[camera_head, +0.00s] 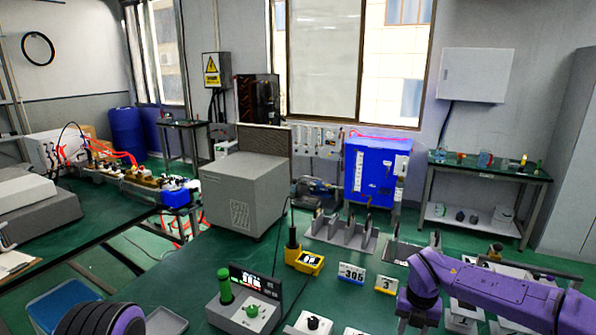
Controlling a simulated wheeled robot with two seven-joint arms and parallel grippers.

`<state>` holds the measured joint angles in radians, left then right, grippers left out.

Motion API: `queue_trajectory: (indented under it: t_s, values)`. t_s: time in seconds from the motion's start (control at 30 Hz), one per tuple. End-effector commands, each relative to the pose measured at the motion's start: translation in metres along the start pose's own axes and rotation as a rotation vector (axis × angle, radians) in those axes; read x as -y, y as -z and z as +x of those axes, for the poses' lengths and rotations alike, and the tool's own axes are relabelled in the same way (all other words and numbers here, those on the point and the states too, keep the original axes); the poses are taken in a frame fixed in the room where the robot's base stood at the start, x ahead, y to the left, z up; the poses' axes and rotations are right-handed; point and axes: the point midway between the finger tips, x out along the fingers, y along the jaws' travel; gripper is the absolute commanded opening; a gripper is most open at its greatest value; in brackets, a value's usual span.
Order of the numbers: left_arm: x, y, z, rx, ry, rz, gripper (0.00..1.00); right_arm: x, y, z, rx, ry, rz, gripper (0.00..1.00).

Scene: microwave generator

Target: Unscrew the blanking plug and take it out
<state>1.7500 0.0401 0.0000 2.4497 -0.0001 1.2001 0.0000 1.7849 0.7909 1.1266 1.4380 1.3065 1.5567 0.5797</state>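I cannot make out a part that is clearly the blanking plug. Small fittings on the bench at front centre include a white block with a dark round top (313,323), cut by the bottom edge. Pale fixtures (465,312) stand at the lower right, partly hidden by my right arm. The purple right arm comes in from the right and bends down near the bottom edge; its gripper fingers do not show. Only a dark and purple part of my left arm shows at the bottom left; its gripper is out of the picture.
A large grey cabinet (243,190) stands further back.

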Motion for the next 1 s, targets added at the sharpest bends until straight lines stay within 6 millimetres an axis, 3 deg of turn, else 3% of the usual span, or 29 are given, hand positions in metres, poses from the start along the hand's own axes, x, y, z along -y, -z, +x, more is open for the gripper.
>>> queue_trajectory:
  t_s: [0.03,0.4,1.0]
  values:
    - [-0.001,-0.004,0.009,0.0,0.0,0.0,0.43,0.0,0.0,0.012,-0.001,0.0,0.001,0.39]
    - [-0.004,-0.019,0.045,0.0,0.0,0.0,0.43,0.0,0.0,0.065,0.0,0.0,0.0,0.39]
    - [-0.004,-0.02,0.047,0.0,0.0,0.0,0.43,0.0,0.0,0.07,0.001,0.0,0.0,0.39]
